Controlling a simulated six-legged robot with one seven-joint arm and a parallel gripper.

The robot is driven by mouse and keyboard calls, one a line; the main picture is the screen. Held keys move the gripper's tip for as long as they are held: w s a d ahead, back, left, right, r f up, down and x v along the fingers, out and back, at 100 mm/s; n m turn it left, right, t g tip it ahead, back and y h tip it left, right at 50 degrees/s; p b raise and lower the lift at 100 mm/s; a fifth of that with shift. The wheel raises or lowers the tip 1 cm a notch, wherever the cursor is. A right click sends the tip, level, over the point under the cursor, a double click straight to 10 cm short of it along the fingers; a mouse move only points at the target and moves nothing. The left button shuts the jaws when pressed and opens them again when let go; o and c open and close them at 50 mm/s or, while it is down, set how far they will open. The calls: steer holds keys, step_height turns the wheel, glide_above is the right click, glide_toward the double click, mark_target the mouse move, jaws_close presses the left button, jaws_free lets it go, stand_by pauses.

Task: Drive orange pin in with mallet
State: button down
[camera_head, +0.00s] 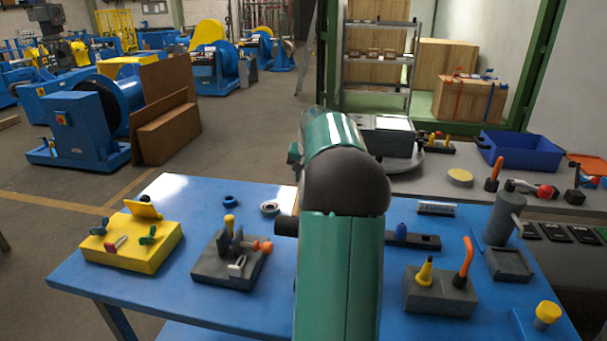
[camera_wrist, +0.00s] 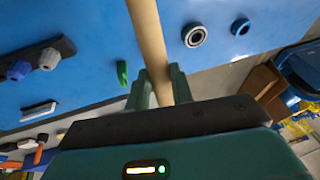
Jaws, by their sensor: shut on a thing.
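In the wrist view my gripper (camera_wrist: 160,85) has its two green fingers around a tan wooden rod (camera_wrist: 147,35), which looks like the mallet's handle. The rod runs up out of the top of the picture, and no mallet head shows. In the head view my arm covers the middle of the table and hides the gripper and rod. An orange-headed pin (camera_head: 263,246) sticks out to the right from a dark grey block fixture (camera_head: 215,272) left of my arm. How deep it sits I cannot tell.
A side bench with a blue bin (camera_head: 520,155) stands behind.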

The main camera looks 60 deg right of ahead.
steer(key=shift+w+a+r, duration=0.1)
steer(key=shift+a+r, duration=0.2)
steer(key=shift+a, duration=0.1)
steer(key=shift+s, duration=0.2)
steer(key=shift+d+f, duration=0.1)
steer(key=shift+d, duration=0.1)
steer(key=shift+w+a, duration=0.1)
steer(key=shift+w, duration=0.1)
steer(key=shift+s+a, duration=0.1)
steer(key=shift+s+f, duration=0.1)
steer(key=shift+f, duration=0.3)
step_height(320, 180, down, 8)
steer(key=shift+w, duration=0.2)
